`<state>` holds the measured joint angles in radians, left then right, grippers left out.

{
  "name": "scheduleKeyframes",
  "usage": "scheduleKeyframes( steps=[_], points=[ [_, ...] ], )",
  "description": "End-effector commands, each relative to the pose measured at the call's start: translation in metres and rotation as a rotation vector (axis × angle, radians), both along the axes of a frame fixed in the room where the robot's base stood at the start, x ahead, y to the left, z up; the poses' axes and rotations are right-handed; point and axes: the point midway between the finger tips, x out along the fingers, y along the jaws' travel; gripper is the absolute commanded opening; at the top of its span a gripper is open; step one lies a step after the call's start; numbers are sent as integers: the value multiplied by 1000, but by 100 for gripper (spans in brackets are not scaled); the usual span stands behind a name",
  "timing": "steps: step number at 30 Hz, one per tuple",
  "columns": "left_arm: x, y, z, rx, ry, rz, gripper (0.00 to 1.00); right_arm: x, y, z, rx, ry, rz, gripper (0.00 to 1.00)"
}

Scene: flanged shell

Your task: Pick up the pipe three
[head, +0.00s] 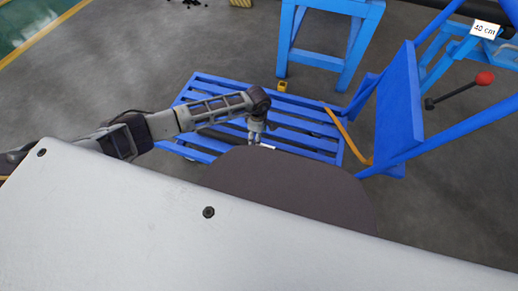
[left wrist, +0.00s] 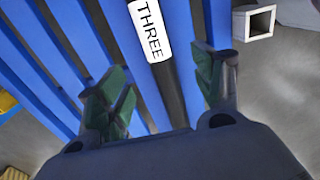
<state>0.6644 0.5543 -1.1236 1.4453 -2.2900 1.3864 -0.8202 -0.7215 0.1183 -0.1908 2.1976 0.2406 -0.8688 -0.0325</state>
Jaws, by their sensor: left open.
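The pipe three is a dark pipe (left wrist: 169,90) with a white label (left wrist: 150,30) reading THREE, lying on the blue slatted pallet (left wrist: 215,22) in the left wrist view. My left gripper (left wrist: 163,92) is open, with one green-padded finger to each side of the pipe's line. The fingers look apart from the pipe; how far above it they are I cannot tell. My right gripper is not in view.
A pale square tube end (left wrist: 254,22) sits beside the pallet in the left wrist view. In the head view a yellow block (head: 282,86) and an orange bar (head: 349,138) are near the pallet. A blue frame (head: 399,110) stands to the right, with a red-knobbed lever (head: 485,78).

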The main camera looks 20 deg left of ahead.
Motion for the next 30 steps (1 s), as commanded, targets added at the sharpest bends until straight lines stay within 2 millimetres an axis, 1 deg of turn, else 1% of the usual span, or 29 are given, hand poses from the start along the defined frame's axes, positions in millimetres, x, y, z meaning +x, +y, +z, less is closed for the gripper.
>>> scheduleKeyframes(
  steps=[1,6,12,16,26,30],
  points=[
    [-1,-1,-8,-1,1,0,67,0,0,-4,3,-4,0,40],
    [-1,0,-28,-1,2,1,67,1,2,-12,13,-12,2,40],
    [0,-1,-44,-1,0,0,67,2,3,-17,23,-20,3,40],
    [0,-1,-47,-1,0,0,67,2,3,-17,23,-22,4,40],
    [0,0,-47,-1,0,0,67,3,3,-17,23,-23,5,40],
    [0,-1,-51,-1,1,1,67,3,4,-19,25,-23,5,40]
  ],
)
